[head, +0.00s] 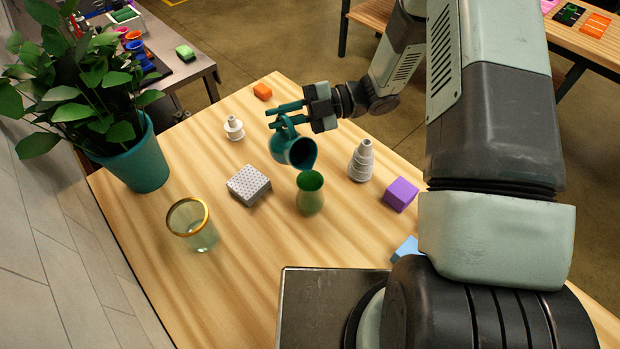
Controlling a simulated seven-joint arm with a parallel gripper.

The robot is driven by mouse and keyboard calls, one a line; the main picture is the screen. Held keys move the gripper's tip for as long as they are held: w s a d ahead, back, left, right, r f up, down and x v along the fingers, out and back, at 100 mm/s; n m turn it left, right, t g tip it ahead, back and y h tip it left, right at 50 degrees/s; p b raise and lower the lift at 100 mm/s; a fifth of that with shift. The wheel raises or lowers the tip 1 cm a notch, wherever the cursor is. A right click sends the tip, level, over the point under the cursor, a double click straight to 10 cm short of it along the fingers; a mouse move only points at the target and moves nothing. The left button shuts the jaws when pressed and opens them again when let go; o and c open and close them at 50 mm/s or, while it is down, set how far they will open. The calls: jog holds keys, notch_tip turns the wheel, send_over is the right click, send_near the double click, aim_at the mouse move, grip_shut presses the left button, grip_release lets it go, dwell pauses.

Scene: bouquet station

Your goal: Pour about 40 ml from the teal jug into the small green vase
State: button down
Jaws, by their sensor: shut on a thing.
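The teal jug (291,150) is held up in the middle of the table, tilted with its mouth toward the front right. My gripper (287,113) is shut on the jug at its handle side. The small green vase (311,195) stands upright on the table just below and in front of the jug. The jug's lip is close above the vase's mouth in this view; the exact gap between them is hard to tell. No stream of liquid is clearly visible, and the liquid level in the jug and in the vase cannot be made out.
A gold-rimmed glass (203,236) and a white perforated block (248,185) stand left of the vase.

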aim_at(287, 118)
jog(key=shift+s+d+n, duration=0.15)
jog(key=shift+n, duration=0.15)
jog(key=shift+s+d+r+n+y, duration=0.5)
jog(key=shift+s+r+n+y, duration=0.15)
jog(key=shift+n, duration=0.25)
dwell(0.8)
jog(key=shift+w+a+r, duration=0.15)
jog(key=shift+w+a, duration=0.1)
jog(key=shift+w, duration=0.15)
dwell(0.4)
jog(key=shift+s+d+r+n+y, duration=0.25)
jog(key=shift+s+d+r+n, duration=0.1)
jog(key=shift+n, duration=0.35)
dwell(1.5)
jog(key=shift+a, duration=0.15)
jog(key=w+a+f+m+h, duration=0.1)
jog(key=m, duration=0.1)
jog(key=w+a+f+m, duration=0.1)
jog(key=w+m, duration=0.1)
jog(key=shift+a+h, duration=0.3)
jog(key=shift+h, duration=0.1)
jog(key=shift+w+f+m, duration=0.1)
jog(key=shift+m, duration=0.2)
jog(key=shift+w+a+f+m+h, duration=0.15)
jog(key=shift+f+m+h, duration=0.1)
jog(key=shift+f+m, duration=0.15)
jog(key=shift+w+a+f+m+h, duration=0.15)
jog(key=shift+f+m+h, duration=0.15)
jog(key=shift+f, duration=0.1)
dwell(0.7)
